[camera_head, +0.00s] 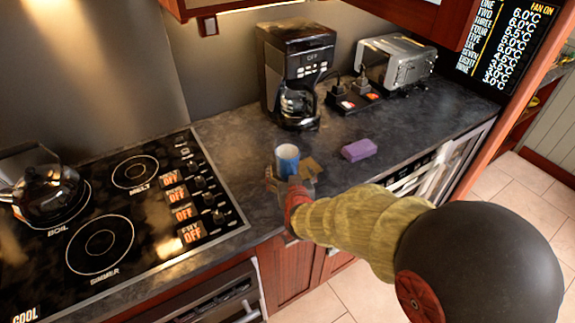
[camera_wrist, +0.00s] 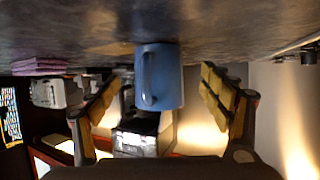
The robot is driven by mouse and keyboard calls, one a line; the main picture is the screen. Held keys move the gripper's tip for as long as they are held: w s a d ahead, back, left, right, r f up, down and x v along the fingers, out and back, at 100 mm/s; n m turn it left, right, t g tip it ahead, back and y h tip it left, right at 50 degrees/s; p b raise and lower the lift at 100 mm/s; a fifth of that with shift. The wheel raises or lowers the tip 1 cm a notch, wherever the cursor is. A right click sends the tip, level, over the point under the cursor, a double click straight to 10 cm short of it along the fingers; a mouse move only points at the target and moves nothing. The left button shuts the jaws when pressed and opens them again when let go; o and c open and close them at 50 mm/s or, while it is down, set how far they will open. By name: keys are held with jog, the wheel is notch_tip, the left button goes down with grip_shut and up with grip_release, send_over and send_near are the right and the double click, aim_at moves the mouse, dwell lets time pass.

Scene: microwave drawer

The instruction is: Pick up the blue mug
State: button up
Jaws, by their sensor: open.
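The blue mug (camera_head: 287,158) stands on the dark countertop between the stove and the purple sponge. In the wrist view, which shows the counter at the top, the blue mug (camera_wrist: 160,76) is in the middle with its handle facing the camera. My gripper (camera_head: 289,178) reaches over the counter's front edge to the mug. In the wrist view my gripper (camera_wrist: 163,104) is open, with one padded finger on each side of the mug and a visible gap to each. In the head view the gripper partly hides the mug's lower part.
A purple sponge (camera_head: 359,150) lies right of the mug. A coffee maker (camera_head: 297,75) stands behind it, with a power strip (camera_head: 353,97) and a toaster (camera_head: 397,62) to the right. The stove (camera_head: 120,215) with a kettle (camera_head: 46,190) is at left.

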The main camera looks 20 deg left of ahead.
aim_at(289, 170)
jog(key=x, duration=0.3)
jog(key=shift+w+f+b, duration=0.1)
jog(key=shift+w+b, duration=0.1)
jog(key=shift+b, duration=0.2)
jog(key=shift+c, duration=1.2)
jog(key=c, duration=1.4)
jog(key=shift+c, duration=0.4)
